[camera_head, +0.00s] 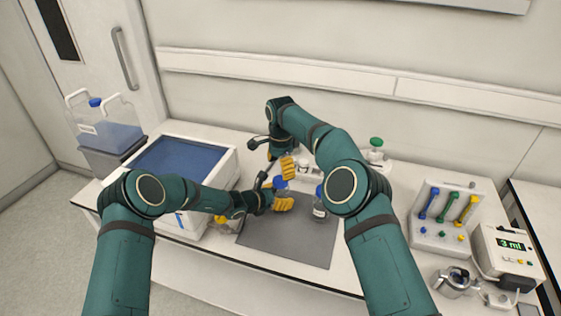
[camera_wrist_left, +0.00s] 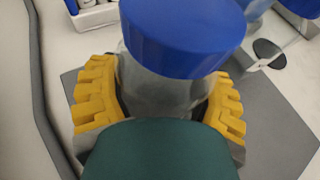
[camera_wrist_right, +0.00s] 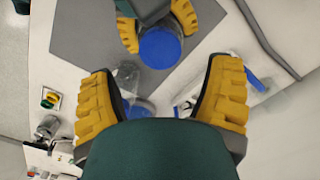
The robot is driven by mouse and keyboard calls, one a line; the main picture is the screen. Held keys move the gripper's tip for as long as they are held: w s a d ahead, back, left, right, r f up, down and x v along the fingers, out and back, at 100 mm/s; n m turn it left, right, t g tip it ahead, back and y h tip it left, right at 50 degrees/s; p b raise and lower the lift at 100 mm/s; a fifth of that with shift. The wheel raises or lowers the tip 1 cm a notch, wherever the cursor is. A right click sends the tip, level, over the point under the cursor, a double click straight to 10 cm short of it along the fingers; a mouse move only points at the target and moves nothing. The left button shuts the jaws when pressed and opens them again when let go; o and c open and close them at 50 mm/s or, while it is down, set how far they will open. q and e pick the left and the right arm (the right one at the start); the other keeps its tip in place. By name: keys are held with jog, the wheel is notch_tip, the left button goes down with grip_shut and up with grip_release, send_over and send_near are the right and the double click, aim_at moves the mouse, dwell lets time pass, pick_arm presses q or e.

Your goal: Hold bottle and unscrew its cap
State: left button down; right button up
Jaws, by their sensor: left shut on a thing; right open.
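The held bottle is clear with a blue cap (camera_wrist_left: 183,35). In the left wrist view it stands between the yellow fingers of my left gripper (camera_wrist_left: 160,88), which is shut on its body (camera_wrist_left: 160,92). In the head view my left gripper (camera_head: 280,200) is over the grey mat, with the blue cap (camera_head: 280,183) just above its fingers. My right gripper (camera_head: 284,163) is open, above and behind the cap. In the right wrist view the cap (camera_wrist_right: 160,47) shows beyond the spread, empty fingers (camera_wrist_right: 163,72), apart from them. The cap covers the bottle's mouth.
A second blue-capped bottle (camera_head: 319,208) stands on the grey mat (camera_head: 290,243), right of the held one. A white tub with a blue interior (camera_head: 180,163) is at left. A green-capped bottle (camera_head: 376,152) is behind. A tool rack (camera_head: 440,235) and a display device (camera_head: 510,255) stand at right.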

aim_at(280, 179)
jog(key=shift+f, duration=2.75)
jog(key=c, duration=1.3)
jog(key=n, duration=0.4)
jog(key=shift+n, duration=0.4)
jog(key=n, duration=0.5)
jog(key=o, duration=1.3)
